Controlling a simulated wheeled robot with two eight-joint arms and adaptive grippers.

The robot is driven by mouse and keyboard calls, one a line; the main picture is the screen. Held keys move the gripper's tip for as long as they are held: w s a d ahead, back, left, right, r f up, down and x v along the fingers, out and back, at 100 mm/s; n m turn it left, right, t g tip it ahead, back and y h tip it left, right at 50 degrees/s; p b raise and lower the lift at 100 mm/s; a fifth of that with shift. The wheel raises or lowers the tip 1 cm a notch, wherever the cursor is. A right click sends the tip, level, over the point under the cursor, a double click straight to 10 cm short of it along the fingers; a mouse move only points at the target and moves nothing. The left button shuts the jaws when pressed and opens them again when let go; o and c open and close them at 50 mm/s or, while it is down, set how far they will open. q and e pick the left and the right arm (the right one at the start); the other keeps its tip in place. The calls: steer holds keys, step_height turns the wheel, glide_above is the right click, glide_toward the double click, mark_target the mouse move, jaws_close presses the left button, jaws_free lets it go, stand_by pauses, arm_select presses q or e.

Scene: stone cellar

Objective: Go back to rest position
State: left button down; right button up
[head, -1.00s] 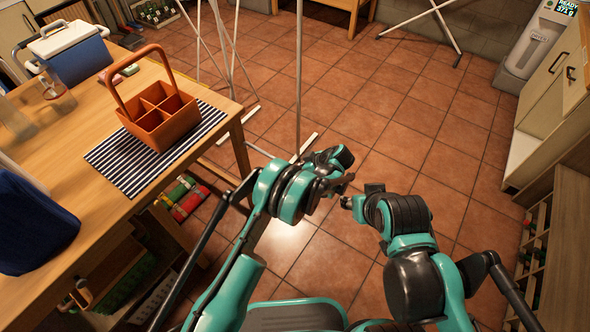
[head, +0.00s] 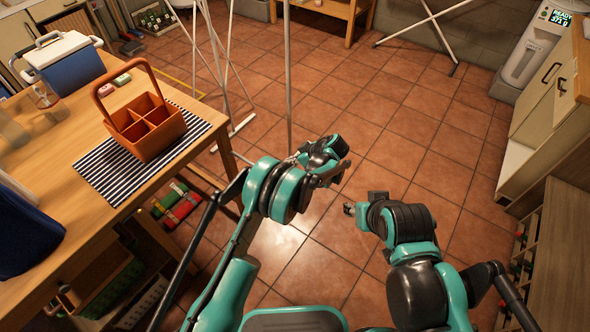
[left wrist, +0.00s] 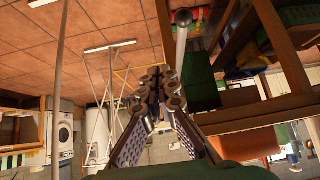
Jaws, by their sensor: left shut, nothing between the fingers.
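My left gripper (head: 338,176) is shut and empty over the tiled floor, in front of my body and clear of the table. In the left wrist view its fingers (left wrist: 160,88) are together with nothing between them. My right gripper (head: 350,209) is just to the right and nearer to me, also over the floor. It is small and partly turned away, so its jaws cannot be read.
A wooden table (head: 35,152) at left holds an orange caddy (head: 149,138) on a striped mat (head: 100,178) and a blue cooler (head: 66,68). A thin pole (head: 288,75) and white drying rack stand behind. Cabinets (head: 547,105) are at right. Floor between is clear.

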arm_select(q)
steer(key=s+a+r+m+h, duration=0.1)
steer(key=a+r, duration=0.2)
steer(key=r, duration=0.4)
steer(key=s+a+r+m+h, duration=0.1)
steer(key=a+r+m, duration=0.15)
steer(key=r, duration=0.45)
steer(key=s+a+r+m+h, duration=0.2)
steer(key=s+a+r, duration=0.5)
steer(key=s+r, duration=0.25)
steer(key=s+a+m+t+h, duration=0.1)
steer(key=s+a+m, duration=0.1)
steer(key=s, duration=0.9)
steer(key=s+a+r+m+t+h, duration=0.1)
steer(key=s+a+m+h, duration=0.1)
steer(key=s, duration=0.9)
steer(key=shift+s+a+r+m, duration=0.15)
steer(key=shift+a+m, duration=0.6)
steer(key=shift+a, duration=0.5)
